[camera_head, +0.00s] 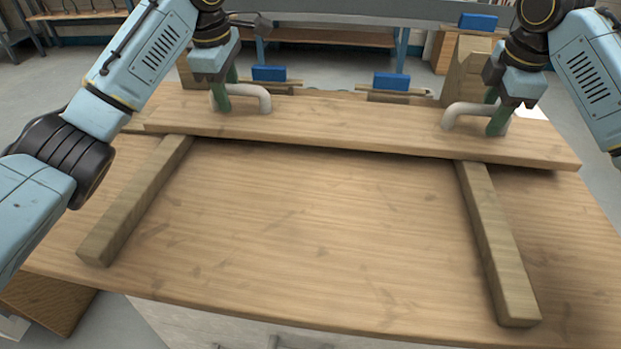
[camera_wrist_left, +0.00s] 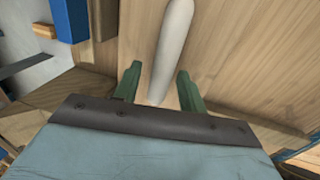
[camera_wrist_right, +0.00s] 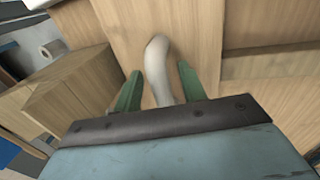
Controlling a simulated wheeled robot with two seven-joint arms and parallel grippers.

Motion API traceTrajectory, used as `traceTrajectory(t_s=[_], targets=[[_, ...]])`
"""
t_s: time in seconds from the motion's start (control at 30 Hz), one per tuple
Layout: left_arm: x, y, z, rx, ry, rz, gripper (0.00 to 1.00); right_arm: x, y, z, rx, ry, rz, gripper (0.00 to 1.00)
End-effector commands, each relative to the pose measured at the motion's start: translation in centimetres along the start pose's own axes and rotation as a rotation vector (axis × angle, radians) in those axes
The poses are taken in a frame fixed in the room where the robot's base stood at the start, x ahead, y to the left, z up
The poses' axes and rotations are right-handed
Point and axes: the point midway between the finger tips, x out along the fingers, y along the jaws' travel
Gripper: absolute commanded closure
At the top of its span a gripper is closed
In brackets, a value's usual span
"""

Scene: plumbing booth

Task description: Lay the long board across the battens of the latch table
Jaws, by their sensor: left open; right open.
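The long board (camera_head: 350,126) lies across the two battens, the left batten (camera_head: 136,200) and the right batten (camera_head: 497,245), near the back of the latch table (camera_head: 310,230). It has a pale handle near each end, the left handle (camera_head: 262,95) and the right handle (camera_head: 462,112). My left gripper (camera_head: 222,102) is open at the left handle; in the left wrist view its green fingers (camera_wrist_left: 158,88) stand on either side of the handle. My right gripper (camera_head: 494,122) is open at the right handle; in the right wrist view its fingers (camera_wrist_right: 158,88) are likewise around it.
Blue-topped latches (camera_head: 270,74) and (camera_head: 391,81) stand behind the board. A wooden block with a blue top (camera_head: 478,22) rises at the back right. The table between the battens, in front of the board, is clear.

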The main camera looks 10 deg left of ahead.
Motion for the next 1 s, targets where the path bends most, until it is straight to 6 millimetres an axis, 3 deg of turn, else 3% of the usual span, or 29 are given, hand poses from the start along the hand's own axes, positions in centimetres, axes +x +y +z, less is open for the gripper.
traceTrajectory(t_s=[0.6,0.87,1.0], targets=[[-10.2,0.1,-0.1,-0.001,0.001,0.004,0.59,0.0,0.0,0.0,0.000,0.000,0.000,0.59],[-11.8,0.0,0.0,-0.001,0.000,0.000,0.59,-0.3,0.0,0.0,0.000,0.000,0.001,0.59],[-11.8,0.0,0.0,-0.001,0.000,0.000,0.59,-2.0,0.1,0.0,0.000,0.001,0.004,0.59]])
